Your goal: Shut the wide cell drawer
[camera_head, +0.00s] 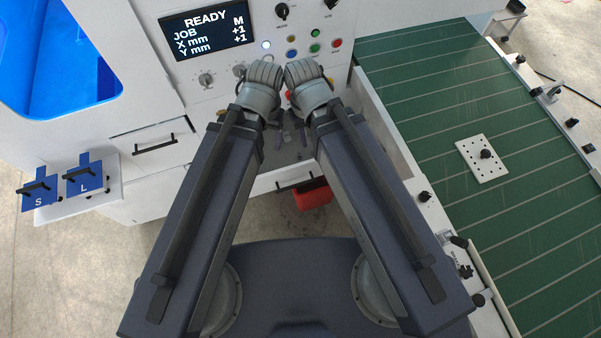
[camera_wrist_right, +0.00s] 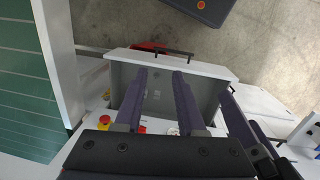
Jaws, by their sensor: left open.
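The wide cell drawer stands pulled out below the control panel; its pale front (camera_head: 266,183) with a dark bar handle shows between my arms. In the right wrist view its white front edge (camera_wrist_right: 190,65) and grey inside are clear. My right gripper (camera_wrist_right: 158,75) has its two dark fingers apart, over the drawer in that view, with nothing between them. My left gripper (camera_head: 281,137) is open and points down near the drawer, mostly hidden by my arm and wrist; one of its fingers shows at the right in the wrist view. I cannot tell whether either touches the drawer.
A red box (camera_head: 313,194) sits by the drawer front. The control panel screen (camera_head: 208,32) reads READY. Another handled front (camera_head: 155,142) is at left, near blue S and L plates (camera_head: 85,178) on a shelf. A green conveyor (camera_head: 480,110) runs along the right.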

